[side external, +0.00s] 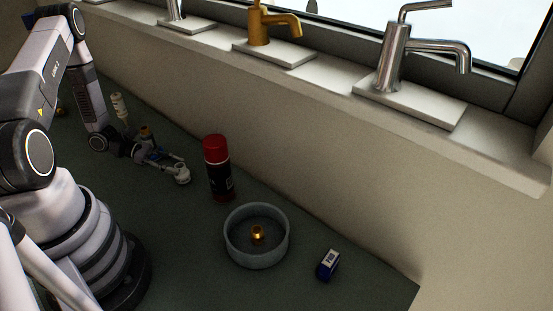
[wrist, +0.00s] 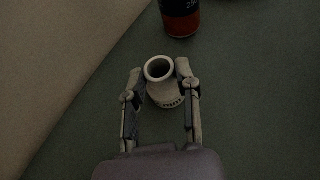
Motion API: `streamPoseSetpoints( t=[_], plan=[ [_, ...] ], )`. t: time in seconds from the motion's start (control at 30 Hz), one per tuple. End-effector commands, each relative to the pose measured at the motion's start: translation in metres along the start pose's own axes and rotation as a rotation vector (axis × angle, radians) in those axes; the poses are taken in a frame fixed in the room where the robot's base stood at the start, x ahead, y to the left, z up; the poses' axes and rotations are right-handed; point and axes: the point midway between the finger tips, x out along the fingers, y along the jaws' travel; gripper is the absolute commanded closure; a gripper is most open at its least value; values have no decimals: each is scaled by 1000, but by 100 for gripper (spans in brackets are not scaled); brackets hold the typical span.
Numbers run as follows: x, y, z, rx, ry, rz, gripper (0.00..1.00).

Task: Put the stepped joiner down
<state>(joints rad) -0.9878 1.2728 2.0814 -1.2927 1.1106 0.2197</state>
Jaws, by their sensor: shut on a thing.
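The stepped joiner (wrist: 165,92) is a pale beige, hollow piece with a round open end and a wider part bearing dark marks. It sits between the two fingers of my gripper (wrist: 160,90) in the wrist view, and the fingers are shut on it. In the side external view the joiner (side external: 183,175) shows as a small pale piece at the tip of my gripper (side external: 178,167), left of the red-capped can. I cannot tell whether it touches the dark green worktop (side external: 190,240).
A red-capped can (side external: 218,170) stands close to the right of my gripper. A round grey dish (side external: 256,262) with a small brass piece (side external: 257,236) and a blue-white box (side external: 328,264) lie farther right. A pale ridged piece (side external: 119,106) stands behind my gripper. The wall borders the worktop.

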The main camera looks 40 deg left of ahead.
Motion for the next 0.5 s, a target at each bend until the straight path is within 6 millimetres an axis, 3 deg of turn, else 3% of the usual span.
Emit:
streamPoseSetpoints(
  t=[0.5],
  plan=[
    [4, 0, -9, 0, 0, 0, 94]
  ],
)
